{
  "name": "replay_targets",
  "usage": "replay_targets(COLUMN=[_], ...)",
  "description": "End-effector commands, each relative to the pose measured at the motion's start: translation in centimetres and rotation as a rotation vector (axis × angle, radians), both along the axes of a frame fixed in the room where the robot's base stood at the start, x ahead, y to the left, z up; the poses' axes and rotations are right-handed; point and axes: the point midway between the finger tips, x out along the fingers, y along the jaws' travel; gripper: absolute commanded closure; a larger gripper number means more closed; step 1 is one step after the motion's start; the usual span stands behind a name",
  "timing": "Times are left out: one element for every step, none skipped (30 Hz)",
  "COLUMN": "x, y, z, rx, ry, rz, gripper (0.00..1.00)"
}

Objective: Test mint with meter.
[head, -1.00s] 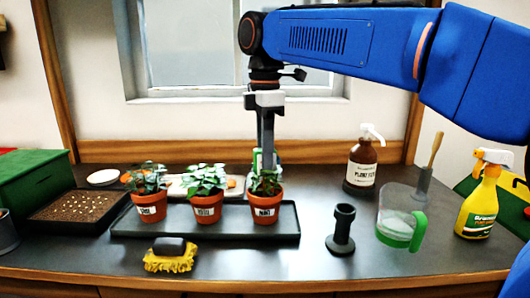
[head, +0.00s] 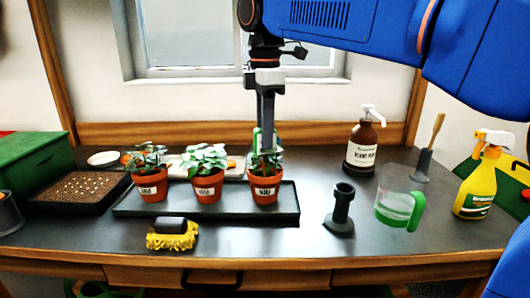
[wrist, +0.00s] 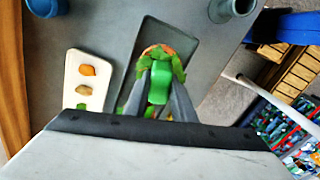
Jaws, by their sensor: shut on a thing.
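The mint pot (head: 263,190) is a terracotta pot with a white label, upright at the right end of the black tray (head: 290,205). Its leaves and orange rim (wrist: 160,50) show ahead of my fingers in the wrist view. My gripper (head: 265,148) points straight down over this plant, shut on the green meter (wrist: 158,86). The meter's green body (head: 257,140) shows just above the leaves in the head view. Its lower end is hidden by leaves and fingers, so I cannot tell whether it is in the soil.
Two more potted plants (head: 205,188) (head: 151,186) stand left in the same tray. A dark stand (head: 341,210), a measuring jug (head: 394,208), a brown bottle (head: 361,150) and a yellow sprayer (head: 477,188) are to the right. A yellow brush (head: 173,238) lies in front.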

Motion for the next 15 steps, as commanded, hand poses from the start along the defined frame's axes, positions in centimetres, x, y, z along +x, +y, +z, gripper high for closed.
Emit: replay_targets(x=[0.0, 0.0, 0.0, 0.0, 0.0, 0.0, 0.0, 0.0, 0.0, 0.0, 0.0, 0.0, 0.0, 0.0, 0.0], y=[0.0, 0.0, 0.0, 0.0, 0.0, 0.0, 0.0, 0.0, 0.0, 0.0, 0.0, 0.0, 0.0, 0.0, 0.0], z=[0.01, 0.01, 0.01, 0.01, 0.01, 0.01, 0.01, 0.01, 0.01, 0.01, 0.01, 0.01, 0.01, 0.01, 0.01], rx=[0.0, 0.0, 0.0, 0.0, 0.0, 0.0, 0.0, 0.0, 0.0, 0.0, 0.0, 0.0, 0.0, 0.0, 0.0], ry=[0.0, 0.0, 0.0, 0.0, 0.0, 0.0, 0.0, 0.0, 0.0, 0.0, 0.0, 0.0, 0.0, 0.0, 0.0], rz=[0.0, 0.0, 0.0, 0.0, 0.0, 0.0, 0.0, 0.0, 0.0, 0.0, 0.0, 0.0, 0.0, 0.0, 0.0], gripper=[1.0, 1.0, 1.0, 1.0, 1.0, 1.0, 1.0, 1.0, 1.0, 1.0, 1.0, 1.0, 0.72, 0.65, 0.55])
